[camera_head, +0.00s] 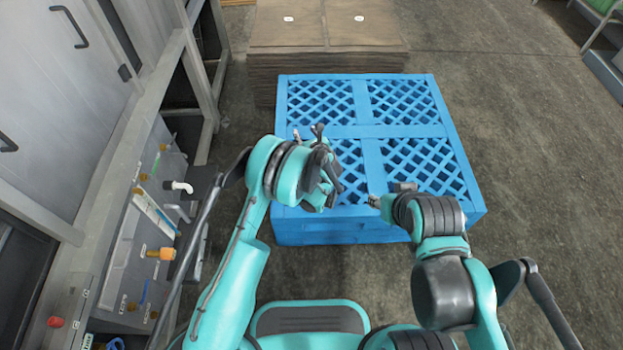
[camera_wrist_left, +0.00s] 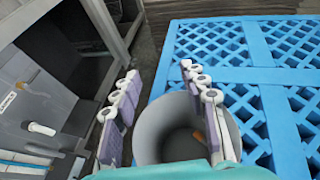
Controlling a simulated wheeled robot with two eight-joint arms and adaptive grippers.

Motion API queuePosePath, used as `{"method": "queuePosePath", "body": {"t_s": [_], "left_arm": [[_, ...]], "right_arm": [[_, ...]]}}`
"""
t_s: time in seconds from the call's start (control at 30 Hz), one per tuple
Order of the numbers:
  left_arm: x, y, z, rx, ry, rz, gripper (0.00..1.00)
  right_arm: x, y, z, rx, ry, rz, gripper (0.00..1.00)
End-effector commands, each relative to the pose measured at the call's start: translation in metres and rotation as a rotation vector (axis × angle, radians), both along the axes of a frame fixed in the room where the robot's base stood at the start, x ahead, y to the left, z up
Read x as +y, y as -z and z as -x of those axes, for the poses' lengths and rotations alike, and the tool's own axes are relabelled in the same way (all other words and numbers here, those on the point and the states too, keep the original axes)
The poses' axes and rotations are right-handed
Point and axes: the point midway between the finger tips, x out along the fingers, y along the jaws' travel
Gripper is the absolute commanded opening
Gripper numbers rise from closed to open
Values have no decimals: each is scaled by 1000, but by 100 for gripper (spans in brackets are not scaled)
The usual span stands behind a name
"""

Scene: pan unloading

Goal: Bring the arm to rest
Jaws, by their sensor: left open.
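My left gripper (camera_head: 322,162) is over the left part of the blue pallet (camera_head: 363,131) in the head view. In the left wrist view its two finger rows (camera_wrist_left: 160,78) stand wide apart, open. A grey, round, hollow thing (camera_wrist_left: 152,122) shows between and beyond the fingers in that view. Something small and orange shows inside it. I cannot tell whether it touches the fingers. My right gripper (camera_head: 388,195) is over the pallet's near right part, mostly hidden behind its own wrist. Its opening cannot be made out.
A stack of brown sheets (camera_head: 325,62) lies behind the pallet. A grey machine with a panel of fittings (camera_head: 150,240) stands close on the left, near my left arm. Bare concrete floor (camera_head: 510,120) is free on the right.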

Motion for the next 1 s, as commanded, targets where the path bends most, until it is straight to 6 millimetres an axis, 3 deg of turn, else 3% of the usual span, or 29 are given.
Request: {"method": "queuePosePath", "body": {"t_s": [0.6,0.77,1.0], "left_arm": [[4,-12,0,0,-16,29,43],[29,-55,6,-2,-123,226,43],[87,-143,50,-25,-417,714,43]], "right_arm": [[0,0,0,0,0,0,40],[0,0,0,0,0,0,40],[0,0,0,0,0,0,40]]}}
